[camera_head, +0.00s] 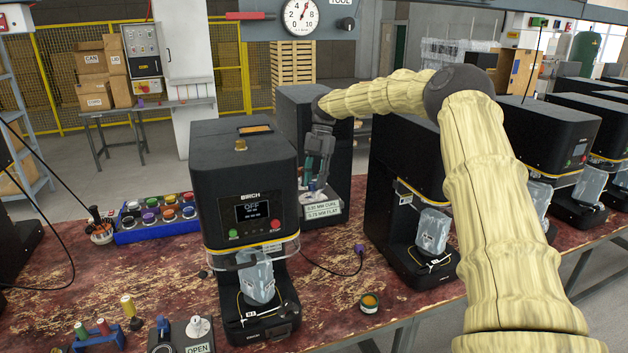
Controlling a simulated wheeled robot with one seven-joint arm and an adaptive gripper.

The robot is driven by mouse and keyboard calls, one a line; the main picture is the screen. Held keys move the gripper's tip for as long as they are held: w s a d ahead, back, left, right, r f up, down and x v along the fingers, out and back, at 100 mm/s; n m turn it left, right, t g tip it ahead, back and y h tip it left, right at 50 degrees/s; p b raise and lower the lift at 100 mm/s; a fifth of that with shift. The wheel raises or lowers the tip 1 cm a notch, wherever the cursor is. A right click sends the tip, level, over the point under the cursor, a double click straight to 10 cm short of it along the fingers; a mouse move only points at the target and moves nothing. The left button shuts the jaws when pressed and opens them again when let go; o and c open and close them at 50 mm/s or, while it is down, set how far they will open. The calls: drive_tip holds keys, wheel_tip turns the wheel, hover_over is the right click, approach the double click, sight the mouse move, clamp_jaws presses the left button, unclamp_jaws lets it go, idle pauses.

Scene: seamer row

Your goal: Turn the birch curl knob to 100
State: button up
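The black birch machine (244,180) stands left of centre on the worn red bench, its screen (252,210) reading OFF. I cannot make out which part is the curl knob, and no scale reading 100 is legible. My gripper (314,186) points down close to the right side of the birch machine, above a label (321,210) reading "0.90 MM CURL, 0.75 MM FLAT". The fingers are small and overlap the dark machine behind, so contact and opening are unclear. The birch machine's right side is mostly hidden.
A blue box of coloured knobs (157,236) lies to the left. A thread-spool rack (103,330) and an OPEN switch box (193,330) are in front. A small tin (369,302) and another seamer (408,200) stand right. Bare bench (335,285) lies between.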

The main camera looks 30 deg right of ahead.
drive_tip(key=shift+o, duration=1.2)
drive_tip(key=shift+r, duration=0.1)
drive_tip(key=v, duration=1.1)
drive_tip(key=shift+d+r, duration=0.3)
drive_tip(key=shift+d, duration=0.05)
drive_tip(key=shift+w, duration=0.15)
